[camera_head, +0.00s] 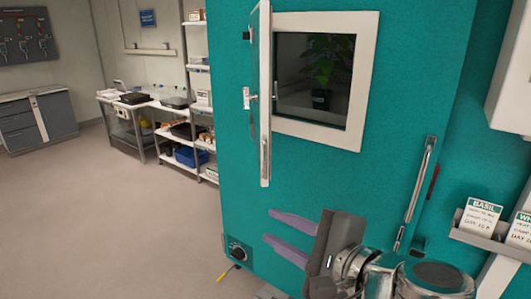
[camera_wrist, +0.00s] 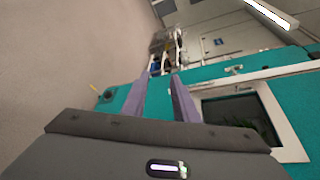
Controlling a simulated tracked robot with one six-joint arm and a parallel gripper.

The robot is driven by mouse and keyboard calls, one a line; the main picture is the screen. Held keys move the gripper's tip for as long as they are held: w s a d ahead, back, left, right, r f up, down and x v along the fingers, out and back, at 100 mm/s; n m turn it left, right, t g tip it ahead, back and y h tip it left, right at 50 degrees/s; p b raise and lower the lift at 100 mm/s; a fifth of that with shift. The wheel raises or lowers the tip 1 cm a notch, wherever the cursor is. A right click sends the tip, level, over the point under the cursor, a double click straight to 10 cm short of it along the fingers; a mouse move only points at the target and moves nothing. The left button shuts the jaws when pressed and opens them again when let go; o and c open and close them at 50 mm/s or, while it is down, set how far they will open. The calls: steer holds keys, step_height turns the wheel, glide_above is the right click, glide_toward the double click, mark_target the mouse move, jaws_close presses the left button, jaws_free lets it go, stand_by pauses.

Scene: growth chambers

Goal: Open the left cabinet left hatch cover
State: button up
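The teal cabinet (camera_head: 300,190) fills the middle of the head view. Its hatch cover (camera_head: 265,100) stands swung out from the window, seen nearly edge-on at the window's left side, with a small metal latch (camera_head: 248,97) on it. The white-framed window (camera_head: 367,80) shows a potted plant (camera_head: 320,65) inside. My gripper (camera_head: 268,225) is in front of the cabinet, below the hatch cover and apart from it. Its two purple fingers are spread with nothing between them. In the wrist view the fingers (camera_wrist: 160,78) point past the window frame (camera_wrist: 282,125), and the cover (camera_wrist: 262,75) lies beyond.
A long metal handle (camera_head: 420,180) is on the cabinet's right part. A label rack with a basil card (camera_head: 480,218) is at the right. Shelves (camera_head: 195,68) and a side table (camera_head: 140,103) stand behind on the left. The floor (camera_head: 100,220) at left is clear.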

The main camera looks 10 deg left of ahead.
steer(key=s+d+f+n+g+h, duration=0.1)
steer(key=s+d+f+n+h, duration=0.1)
steer(key=d, duration=0.5)
steer(key=s+d+f+n+g+h, duration=0.1)
steer(key=s+d+f+n+h, duration=0.2)
steer(key=d+f+n+h, duration=0.2)
steer(key=s+d+f+n+g+h, duration=0.2)
steer(key=d+f+n, duration=0.4)
steer(key=d, duration=0.4)
steer(key=shift+s+d+f+n+h, duration=0.3)
steer(key=shift+s+d+f+h, duration=0.15)
steer(key=shift+h, duration=0.75)
steer(key=shift+a+r, duration=0.1)
